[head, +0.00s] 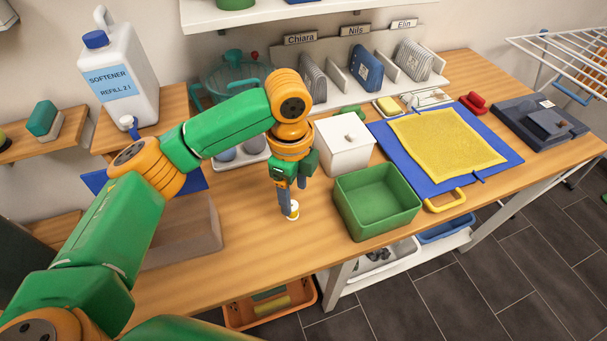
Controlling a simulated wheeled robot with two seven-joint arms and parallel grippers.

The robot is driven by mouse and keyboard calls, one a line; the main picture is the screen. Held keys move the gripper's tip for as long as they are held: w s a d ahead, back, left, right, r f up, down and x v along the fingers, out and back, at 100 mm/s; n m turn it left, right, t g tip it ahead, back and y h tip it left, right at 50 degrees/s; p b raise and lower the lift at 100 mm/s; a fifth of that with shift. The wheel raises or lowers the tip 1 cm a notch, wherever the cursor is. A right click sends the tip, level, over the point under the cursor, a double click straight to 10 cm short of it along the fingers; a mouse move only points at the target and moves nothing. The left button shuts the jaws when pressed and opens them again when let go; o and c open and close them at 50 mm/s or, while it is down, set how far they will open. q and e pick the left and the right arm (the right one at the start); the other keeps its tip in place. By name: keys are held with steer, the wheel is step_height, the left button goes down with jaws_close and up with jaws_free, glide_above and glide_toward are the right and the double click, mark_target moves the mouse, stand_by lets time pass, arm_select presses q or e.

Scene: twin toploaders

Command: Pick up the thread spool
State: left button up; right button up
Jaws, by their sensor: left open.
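The thread spool (292,210) is a small piece with white ends and a yellowish middle. It stands on the wooden table, left of the green bin. My left gripper (288,208) points down right at the spool, its fingers around or just in front of it. The fingers partly hide the spool, and I cannot tell whether they touch it. The left gripper is open. My right gripper is not in view.
A green bin (362,222) and a white lidded box (343,158) stand close right of the gripper. A blue mat (392,160) with a yellow cloth (445,145) lies further right. A softener jug (128,85) stands at the left. The table front is clear.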

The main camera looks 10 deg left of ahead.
mark_target(295, 214)
arm_select(q)
steer(key=shift+w+a+r, duration=0.25)
steer(key=shift+w, duration=0.3)
steer(key=shift+w+f, duration=0.1)
steer(key=shift+f, duration=0.25)
steer(key=f, duration=0.2)
steer(key=s+f+p, duration=0.1)
steer(key=f, duration=0.2)
steer(key=shift+s+a+f+p, duration=0.2)
steer(key=shift+p, duration=0.1)
steer(key=shift+w+f, duration=0.25)
steer(key=shift+f, duration=0.05)
jaws_close()
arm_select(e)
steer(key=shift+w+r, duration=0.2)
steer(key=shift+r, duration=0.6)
